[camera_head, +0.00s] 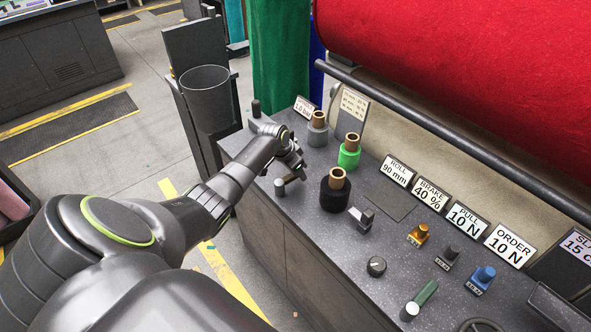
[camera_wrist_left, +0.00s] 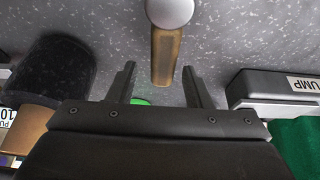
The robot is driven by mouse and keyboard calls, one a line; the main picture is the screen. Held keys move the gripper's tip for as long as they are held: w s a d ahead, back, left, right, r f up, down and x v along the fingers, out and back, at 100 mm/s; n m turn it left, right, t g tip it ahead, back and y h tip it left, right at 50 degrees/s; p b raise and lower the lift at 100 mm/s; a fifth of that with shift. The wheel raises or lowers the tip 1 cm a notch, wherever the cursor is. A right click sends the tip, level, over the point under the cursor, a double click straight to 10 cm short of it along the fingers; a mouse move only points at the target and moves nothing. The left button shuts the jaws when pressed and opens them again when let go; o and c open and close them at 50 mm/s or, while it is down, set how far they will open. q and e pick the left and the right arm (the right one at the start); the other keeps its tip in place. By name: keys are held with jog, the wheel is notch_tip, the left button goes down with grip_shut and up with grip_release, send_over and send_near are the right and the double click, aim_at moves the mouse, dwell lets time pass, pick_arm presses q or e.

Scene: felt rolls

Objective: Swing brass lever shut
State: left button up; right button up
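The brass lever (camera_wrist_left: 164,58) shows in the left wrist view as a short brass bar running from a round grey cap at the top of the picture. In the head view the lever (camera_head: 291,179) is small and partly hidden, beside its grey cap (camera_head: 279,186) near the bench's front edge. My left gripper (camera_head: 296,163) is just above and behind it. In the left wrist view the gripper (camera_wrist_left: 158,72) is open, and the bar's free end appears between the two fingers, with gaps on both sides. I cannot tell the height gap. My right gripper is not in view.
A black felt roll (camera_head: 334,193) stands right of the lever, with green (camera_head: 349,154) and grey (camera_head: 318,133) rolls behind. A dark bin (camera_head: 207,97) stands beyond the bench's left end.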

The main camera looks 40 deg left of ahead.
pick_arm(q)
jog(key=shift+s+a+r, duration=0.2)
jog(key=shift+s+r, duration=0.05)
jog(key=shift+r, duration=0.35)
jog(key=b+v, duration=0.1)
jog(key=v, duration=1.5)
jog(key=shift+s, duration=0.1)
